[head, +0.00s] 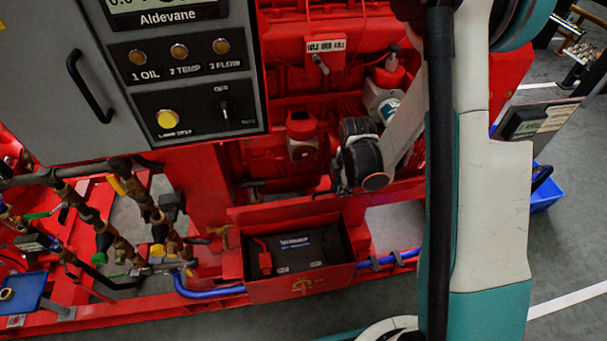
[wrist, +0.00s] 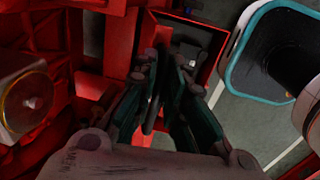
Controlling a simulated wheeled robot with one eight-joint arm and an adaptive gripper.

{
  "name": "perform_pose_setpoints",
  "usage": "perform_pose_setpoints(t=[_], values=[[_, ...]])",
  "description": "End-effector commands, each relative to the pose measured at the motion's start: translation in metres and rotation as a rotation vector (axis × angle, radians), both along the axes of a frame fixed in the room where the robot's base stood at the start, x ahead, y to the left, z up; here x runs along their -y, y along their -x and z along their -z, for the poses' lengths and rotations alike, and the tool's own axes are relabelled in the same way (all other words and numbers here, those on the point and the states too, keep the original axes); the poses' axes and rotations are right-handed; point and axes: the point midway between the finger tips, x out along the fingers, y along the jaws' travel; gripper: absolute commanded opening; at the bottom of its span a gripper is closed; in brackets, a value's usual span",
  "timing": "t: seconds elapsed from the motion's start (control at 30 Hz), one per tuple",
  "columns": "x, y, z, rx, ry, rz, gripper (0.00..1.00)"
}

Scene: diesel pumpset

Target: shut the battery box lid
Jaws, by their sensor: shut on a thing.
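The red battery box (head: 325,281) stands open low on the pumpset frame in the head view, with a black battery (head: 300,248) inside. Its red lid (head: 285,213) stands raised along the back edge of the box. My gripper (head: 340,184) is at the right end of the raised lid, above and behind the box. In the wrist view, my gripper (wrist: 168,98) is closed on a thin dark edge that looks like the lid. The fingers hide most of that edge. Part of the box (wrist: 183,20) shows beyond the fingertips.
The grey control panel (head: 190,60) hangs at the upper left. Pipes and valves (head: 115,235) crowd the left side. A blue hose (head: 205,293) runs along the frame beside the box. A blue bin (head: 545,190) stands at the right. The floor in front is clear.

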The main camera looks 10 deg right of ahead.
Motion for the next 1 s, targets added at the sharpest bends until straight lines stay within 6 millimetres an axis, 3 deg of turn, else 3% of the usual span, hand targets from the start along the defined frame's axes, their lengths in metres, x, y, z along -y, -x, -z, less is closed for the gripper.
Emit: perform_pose_setpoints(t=[1.0], values=[[0.0,0.02,0.006,-0.001,0.0,0.001,0.0]])
